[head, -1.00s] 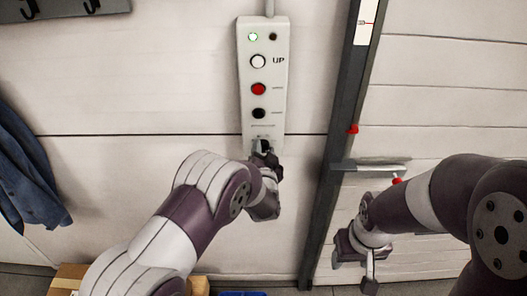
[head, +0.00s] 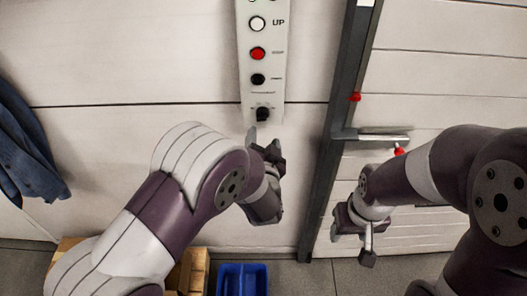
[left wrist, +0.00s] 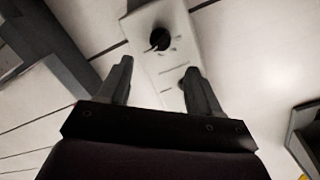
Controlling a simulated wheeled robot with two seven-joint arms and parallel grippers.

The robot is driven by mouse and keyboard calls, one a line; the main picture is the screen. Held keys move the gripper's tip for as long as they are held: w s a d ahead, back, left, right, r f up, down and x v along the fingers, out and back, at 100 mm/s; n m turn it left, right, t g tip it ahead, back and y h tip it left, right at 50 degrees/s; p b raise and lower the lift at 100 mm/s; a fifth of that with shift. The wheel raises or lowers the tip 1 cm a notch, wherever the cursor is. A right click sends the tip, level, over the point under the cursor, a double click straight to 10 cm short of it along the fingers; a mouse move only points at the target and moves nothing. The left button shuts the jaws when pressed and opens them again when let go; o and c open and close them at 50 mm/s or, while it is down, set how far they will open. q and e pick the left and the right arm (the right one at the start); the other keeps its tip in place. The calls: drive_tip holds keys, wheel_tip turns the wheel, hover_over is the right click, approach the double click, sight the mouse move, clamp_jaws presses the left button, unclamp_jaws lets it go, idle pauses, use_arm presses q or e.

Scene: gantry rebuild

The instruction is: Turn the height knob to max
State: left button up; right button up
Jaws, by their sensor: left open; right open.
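The black knob (head: 262,114) is at the bottom of a white control box on the wall, below a white button marked UP, a red button and a black button. In the left wrist view the knob (left wrist: 160,39) shows with marks around it. My left gripper (head: 263,140) is just below the knob in the head view. In the left wrist view its two fingers (left wrist: 157,76) are open and empty, with the knob beyond the tips, not between them. My right gripper (head: 357,240) is open and empty at the right, far from the box.
The control box (head: 284,70) hangs left of a dark upright post (head: 335,110) with a side bracket (head: 372,136) and red parts. A blue bin (head: 243,280) and a cardboard box (head: 67,248) stand on the floor below. Dark clothing (head: 30,150) hangs at the left.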

use_arm(q)
drive_tip(key=shift+s+r, duration=0.15)
drive_tip(key=shift+s, duration=1.4)
drive_tip(key=s+d+f+n+g+h, duration=0.1)
drive_tip(key=s+f+g+h, duration=0.2)
drive_tip(key=s+f+g, duration=0.65)
drive_tip(key=s+a+r+n+g+y, duration=0.1)
drive_tip(key=s+a+n+g, duration=0.1)
drive_tip(key=a, duration=0.4)
drive_tip(key=s+a+r+n+g+y, duration=0.1)
drive_tip(key=s+a+r+n+g, duration=0.1)
drive_tip(key=s+a, duration=0.3)
drive_tip(key=s+a+r+n+g+y, duration=0.1)
drive_tip(key=s+a+r+g, duration=0.1)
drive_tip(key=a, duration=0.6)
drive_tip(key=shift+s+a+n, duration=0.25)
drive_tip(key=shift+s+n, duration=0.15)
drive_tip(key=shift+s, duration=0.3)
